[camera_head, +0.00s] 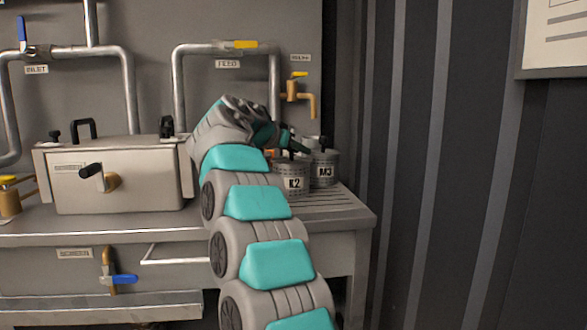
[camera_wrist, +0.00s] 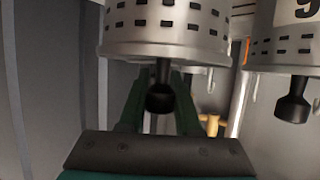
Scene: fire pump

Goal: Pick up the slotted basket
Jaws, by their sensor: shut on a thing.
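Slotted metal baskets with black knobs stand on the right of the counter in the head view: one marked K2 (camera_head: 291,181) and one marked M3 (camera_head: 323,170) behind and to its right. My gripper (camera_head: 298,146) reaches down over them from the left. In the wrist view, which looks upside down, a slotted basket (camera_wrist: 167,32) fills the top. Its black knob (camera_wrist: 160,99) sits between my green fingers, and my gripper is shut on it. I cannot tell for certain which label the held basket bears, or whether its base is off the counter.
Another slotted basket (camera_wrist: 284,42) stands close beside the held one in the wrist view. A brass tap (camera_head: 298,92) hangs above the baskets. A lidded steel tank (camera_head: 120,180) is on the left. A dark ribbed wall (camera_head: 430,180) bounds the right.

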